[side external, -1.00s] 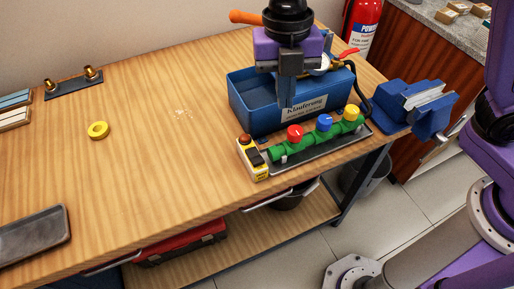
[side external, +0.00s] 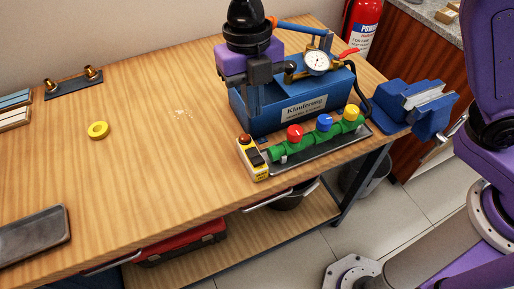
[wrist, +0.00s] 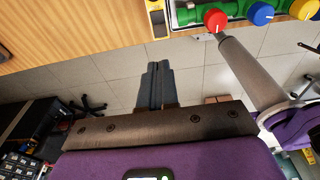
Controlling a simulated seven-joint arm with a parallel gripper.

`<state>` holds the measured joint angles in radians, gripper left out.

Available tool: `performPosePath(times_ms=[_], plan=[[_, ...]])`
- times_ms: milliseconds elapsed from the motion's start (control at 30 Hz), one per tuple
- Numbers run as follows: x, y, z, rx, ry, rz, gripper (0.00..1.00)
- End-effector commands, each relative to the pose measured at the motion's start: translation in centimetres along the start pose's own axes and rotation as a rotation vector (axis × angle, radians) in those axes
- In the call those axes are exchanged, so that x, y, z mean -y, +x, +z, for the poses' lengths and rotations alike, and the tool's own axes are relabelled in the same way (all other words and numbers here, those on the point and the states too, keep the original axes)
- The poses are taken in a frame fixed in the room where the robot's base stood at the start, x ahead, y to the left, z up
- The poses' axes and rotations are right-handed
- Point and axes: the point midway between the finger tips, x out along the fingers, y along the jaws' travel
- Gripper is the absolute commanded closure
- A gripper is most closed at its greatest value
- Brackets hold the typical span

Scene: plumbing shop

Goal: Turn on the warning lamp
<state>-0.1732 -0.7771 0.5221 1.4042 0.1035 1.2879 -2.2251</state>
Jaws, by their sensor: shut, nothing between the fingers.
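The warning lamp (side external: 252,158) is a small yellow box with a red-orange dome (side external: 245,139) at its back end and a black rocker switch (side external: 256,157) on top. It lies near the front edge of the wooden bench; I cannot tell whether the dome is lit. Part of the yellow box (wrist: 157,20) shows at the top edge of the wrist view, ahead of my fingers. My gripper (side external: 254,113) points down, shut and empty, in front of the blue box and above and behind the lamp, apart from it. Its closed fingertips also show in the wrist view (wrist: 158,66).
Right beside the lamp is a green pipe with red (side external: 295,132), blue and yellow knobs on a tray. Behind it stands a blue box (side external: 303,105) with a gauge (side external: 317,62). A blue vise (side external: 418,108) is at the right. The bench left of the lamp is mostly clear.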

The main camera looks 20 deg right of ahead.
Motion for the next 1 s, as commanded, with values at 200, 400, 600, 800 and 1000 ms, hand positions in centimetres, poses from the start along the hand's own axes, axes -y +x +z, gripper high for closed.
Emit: performPosePath(times_ms=[200, 400, 600, 800, 1000], plan=[[0.2, 4.0, 0.0, -0.004, 0.002, -0.005, 1.0], [0.1, 7.7, 0.0, -0.003, 0.002, -0.004, 1.0], [0.1, 10.7, 0.0, -0.001, 0.001, -0.003, 1.0], [0.1, 12.3, 0.0, 0.0, 0.002, -0.001, 1.0], [0.1, 12.6, 0.0, 0.0, 0.002, 0.0, 1.0]])
